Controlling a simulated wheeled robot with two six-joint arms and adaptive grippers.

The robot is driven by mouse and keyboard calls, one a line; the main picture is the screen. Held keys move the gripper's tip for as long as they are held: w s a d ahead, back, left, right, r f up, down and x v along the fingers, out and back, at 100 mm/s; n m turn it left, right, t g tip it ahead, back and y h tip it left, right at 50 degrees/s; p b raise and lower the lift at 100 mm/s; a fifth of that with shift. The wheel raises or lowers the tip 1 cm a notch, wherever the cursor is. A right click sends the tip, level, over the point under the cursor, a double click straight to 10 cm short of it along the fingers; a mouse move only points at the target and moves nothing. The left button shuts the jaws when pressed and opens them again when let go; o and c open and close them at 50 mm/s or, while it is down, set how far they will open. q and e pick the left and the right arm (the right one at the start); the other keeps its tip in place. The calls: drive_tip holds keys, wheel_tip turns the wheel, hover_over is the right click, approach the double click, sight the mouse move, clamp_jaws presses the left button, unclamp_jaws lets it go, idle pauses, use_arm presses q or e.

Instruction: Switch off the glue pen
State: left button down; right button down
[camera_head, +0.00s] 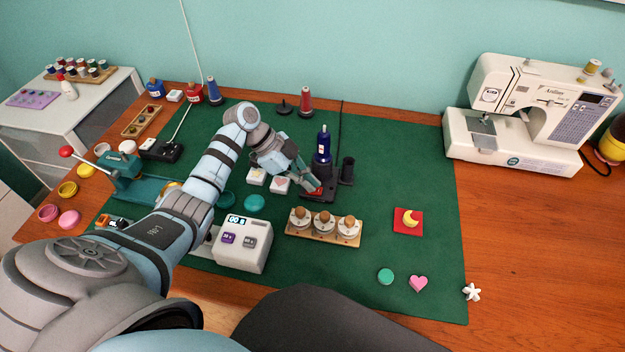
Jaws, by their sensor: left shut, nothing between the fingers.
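The glue pen (323,146) is dark blue with a pale tip and stands upright in a black stand (346,172) on the green mat. A red switch (317,191) shows on the front of the stand's base. My left gripper (312,184) reaches in from the left, shut and empty, with its fingertips down at the red switch. The fingers hide part of the switch, so I cannot tell whether they touch it or which way it is set. My right gripper is out of view.
Wooden-knobbed stamps on a rack (324,238) and a white box with a display (243,246) stand in front. Red thread on a spool (305,100) stands behind. A sewing machine (530,112) is at the right. The mat right of the stand is mostly clear.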

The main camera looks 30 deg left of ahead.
use_arm(q)
drive_tip(key=shift+w+d+r+p, duration=0.15)
drive_tip(key=shift+d+p, duration=0.05)
drive_tip(key=shift+d, duration=0.2)
drive_tip(key=shift+w+d+r+p, duration=0.1)
drive_tip(key=shift+d+p, duration=0.1)
drive_tip(key=shift+d, duration=0.15)
drive_tip(key=v, duration=1.2)
